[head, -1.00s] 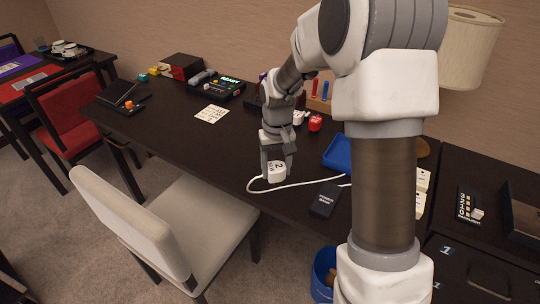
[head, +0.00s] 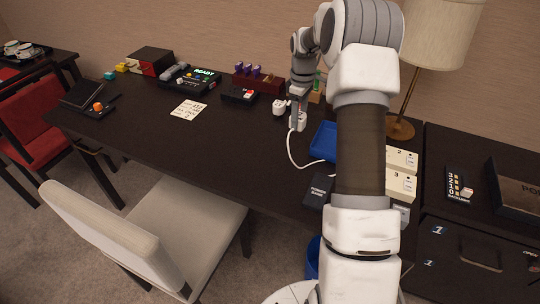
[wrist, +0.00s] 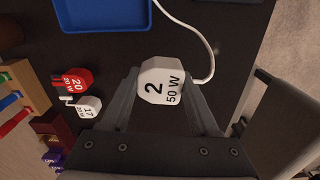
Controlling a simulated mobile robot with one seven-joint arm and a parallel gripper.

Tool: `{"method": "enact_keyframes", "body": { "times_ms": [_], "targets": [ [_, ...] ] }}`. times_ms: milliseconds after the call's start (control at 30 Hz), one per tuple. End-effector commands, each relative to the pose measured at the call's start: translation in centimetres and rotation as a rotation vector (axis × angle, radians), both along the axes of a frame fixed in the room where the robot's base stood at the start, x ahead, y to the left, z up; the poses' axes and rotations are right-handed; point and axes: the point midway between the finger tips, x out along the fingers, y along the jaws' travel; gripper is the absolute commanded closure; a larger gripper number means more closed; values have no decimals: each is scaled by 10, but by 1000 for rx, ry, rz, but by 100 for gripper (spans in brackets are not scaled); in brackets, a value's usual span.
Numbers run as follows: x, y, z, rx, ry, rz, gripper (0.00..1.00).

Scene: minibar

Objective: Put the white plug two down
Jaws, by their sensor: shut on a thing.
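The white plug two (head: 298,124), marked "2" and "50 W", is between the fingers of my gripper (head: 299,116). In the wrist view, the plug (wrist: 163,80) fills the gap between the two fingertips (wrist: 163,76), its label facing the camera. A white cable (head: 292,155) runs from it toward the black power bank (head: 318,188). Another white plug (head: 279,107) is just left of my gripper; in the wrist view it is marked 17 (wrist: 88,107). I cannot tell whether plug two touches the table.
A red plug (wrist: 72,80) marked 20 lies beside plug 17. A blue tray (head: 325,138) is right of my gripper. Behind are a dark red rack (head: 258,84) and a small black box (head: 239,95). The dark table (head: 225,140) is clear in the middle, left of the cable.

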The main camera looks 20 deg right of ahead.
Motion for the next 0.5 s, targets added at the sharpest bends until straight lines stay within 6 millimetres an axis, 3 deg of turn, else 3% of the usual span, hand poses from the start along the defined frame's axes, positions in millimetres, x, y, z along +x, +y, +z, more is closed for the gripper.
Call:
{"method": "enact_keyframes", "body": {
  "times_ms": [100,233,367,500],
  "targets": [
    [2,-21,-1,1,-1,57,100],
    [3,-27,-3,1,0,92,100],
    [8,-11,-14,2,1,103,100],
    [16,21,-34,2,1,104,100]
  ]
}}
